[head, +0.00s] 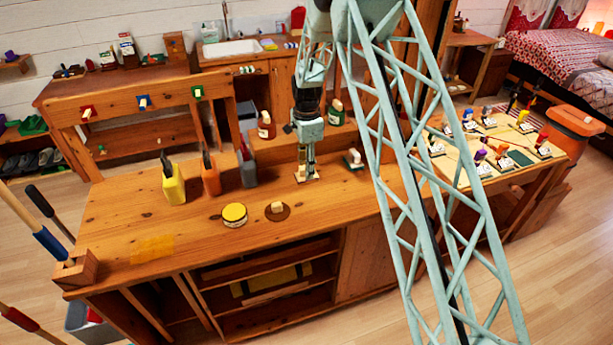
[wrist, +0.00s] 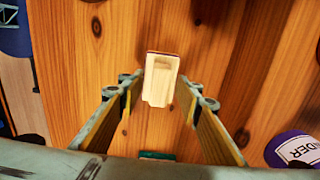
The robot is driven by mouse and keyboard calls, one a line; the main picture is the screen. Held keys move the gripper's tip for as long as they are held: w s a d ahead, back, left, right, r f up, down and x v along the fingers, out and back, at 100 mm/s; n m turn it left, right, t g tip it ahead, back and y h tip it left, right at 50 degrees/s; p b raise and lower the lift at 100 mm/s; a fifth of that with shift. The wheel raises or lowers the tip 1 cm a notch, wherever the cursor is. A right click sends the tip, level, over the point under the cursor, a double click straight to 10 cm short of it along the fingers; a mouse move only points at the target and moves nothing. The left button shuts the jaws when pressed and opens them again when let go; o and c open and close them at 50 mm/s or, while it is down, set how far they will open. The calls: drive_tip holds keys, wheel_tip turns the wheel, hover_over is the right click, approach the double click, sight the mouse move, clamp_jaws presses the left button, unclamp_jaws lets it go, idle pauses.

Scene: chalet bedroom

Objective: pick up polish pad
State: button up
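A small pale wooden block, which may be the polish pad's handle (wrist: 161,78), lies between my fingertips in the wrist view. A thin reddish edge shows at its far end. My gripper (head: 306,172) points down low over the wooden workbench (head: 330,197), at this block. In the wrist view my gripper (wrist: 162,88) is open, a finger on each side of the block with narrow gaps. I cannot tell its height above the block. A brown round pad with a wooden knob (head: 285,214) and a green-based pad with a pale handle (head: 353,158) lie apart on the bench.
A yellow round tin (head: 234,214) stands at the front left. Yellow (head: 173,186), orange (head: 210,180) and grey (head: 247,172) containers stand left of my gripper. Bottles (head: 266,126) stand on a raised shelf behind. A purple-and-white round item (wrist: 294,151) shows lower right in the wrist view.

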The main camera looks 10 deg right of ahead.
idle(0.5)
drive_tip(key=c, duration=1)
drive_tip(key=shift+r, duration=0.1)
drive_tip(key=shift+r, duration=1.55)
drive_tip(key=shift+s+r, duration=0.15)
drive_tip(key=shift+r, duration=0.05)
drive_tip(key=s, duration=0.5)
drive_tip(key=s+r, duration=0.1)
drive_tip(key=s, duration=0.9)
drive_tip(key=shift+s+r+p, duration=0.2)
drive_tip(key=shift+s+p, duration=0.1)
drive_tip(key=shift+s, duration=0.1)
